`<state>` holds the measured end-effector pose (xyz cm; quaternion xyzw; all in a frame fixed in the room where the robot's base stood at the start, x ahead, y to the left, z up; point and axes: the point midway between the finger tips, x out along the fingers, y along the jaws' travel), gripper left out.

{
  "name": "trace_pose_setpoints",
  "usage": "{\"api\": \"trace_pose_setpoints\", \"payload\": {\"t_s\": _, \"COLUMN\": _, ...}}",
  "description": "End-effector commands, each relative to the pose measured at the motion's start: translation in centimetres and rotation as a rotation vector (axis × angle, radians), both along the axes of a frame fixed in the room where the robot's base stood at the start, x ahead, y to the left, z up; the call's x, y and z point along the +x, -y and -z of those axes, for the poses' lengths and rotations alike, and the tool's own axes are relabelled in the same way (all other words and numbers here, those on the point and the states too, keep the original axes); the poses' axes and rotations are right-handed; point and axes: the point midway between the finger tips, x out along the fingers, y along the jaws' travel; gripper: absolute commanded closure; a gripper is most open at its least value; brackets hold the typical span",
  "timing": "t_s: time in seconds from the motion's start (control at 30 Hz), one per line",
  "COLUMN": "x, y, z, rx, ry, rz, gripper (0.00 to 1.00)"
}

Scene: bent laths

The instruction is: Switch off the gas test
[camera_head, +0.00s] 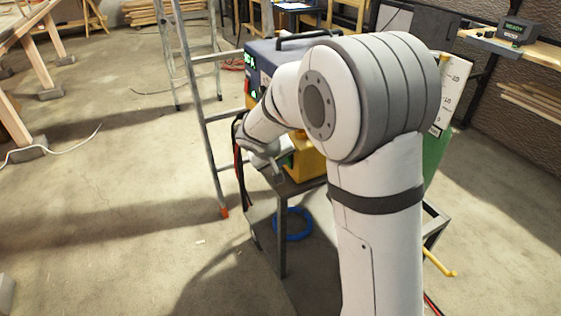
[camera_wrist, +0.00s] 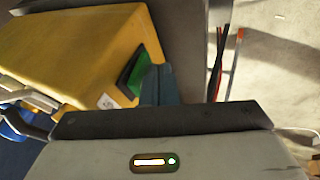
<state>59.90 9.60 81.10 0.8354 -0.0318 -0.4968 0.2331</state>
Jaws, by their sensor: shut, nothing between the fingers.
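A yellow box-shaped device (camera_wrist: 75,50) fills the upper left of the wrist view. A green rocker or button in a black frame (camera_wrist: 137,75) sits on its end face; I cannot tell its on or off position. The yellow device (camera_head: 308,160) also shows in the head view, on a dark stand and partly hidden by my arm. My gripper (camera_wrist: 163,82) is shut and empty, its blue-grey fingers close beside the green switch. I cannot tell whether they touch it. In the head view my gripper (camera_head: 275,168) is at the device's left end.
A blue machine with a green display (camera_head: 258,58) stands behind my arm. A stepladder (camera_head: 200,110) is close to the left. A blue hose coil (camera_head: 293,223) lies low under the stand. A small instrument with a lit screen (camera_head: 514,30) sits on the right bench.

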Motion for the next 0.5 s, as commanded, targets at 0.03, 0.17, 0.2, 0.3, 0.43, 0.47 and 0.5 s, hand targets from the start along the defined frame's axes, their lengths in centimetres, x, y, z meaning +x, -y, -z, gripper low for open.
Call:
{"api": "trace_pose_setpoints", "payload": {"t_s": 0.03, "x": 0.0, "y": 0.0, "z": -0.2, "rx": 0.0, "ry": 0.0, "rz": 0.0, "gripper": 1.0}}
{"api": "trace_pose_setpoints", "payload": {"t_s": 0.17, "x": 0.0, "y": 0.1, "z": -0.8, "rx": 0.0, "ry": 0.001, "rz": 0.002, "gripper": 1.0}}
{"api": "trace_pose_setpoints", "payload": {"t_s": 0.2, "x": 0.0, "y": 0.1, "z": -1.0, "rx": 0.0, "ry": 0.001, "rz": 0.002, "gripper": 1.0}}
{"api": "trace_pose_setpoints", "payload": {"t_s": 0.3, "x": 0.0, "y": 0.1, "z": -1.4, "rx": 0.0, "ry": 0.0, "rz": 0.003, "gripper": 1.0}}
{"api": "trace_pose_setpoints", "payload": {"t_s": 0.43, "x": 0.0, "y": 0.2, "z": -1.6, "rx": -0.001, "ry": 0.0, "rz": 0.003, "gripper": 1.0}}
{"api": "trace_pose_setpoints", "payload": {"t_s": 0.47, "x": 0.0, "y": 0.2, "z": -1.6, "rx": 0.0, "ry": -0.001, "rz": 0.003, "gripper": 1.0}}
{"api": "trace_pose_setpoints", "payload": {"t_s": 0.5, "x": 0.0, "y": 0.2, "z": -1.5, "rx": 0.0, "ry": -0.001, "rz": 0.003, "gripper": 1.0}}
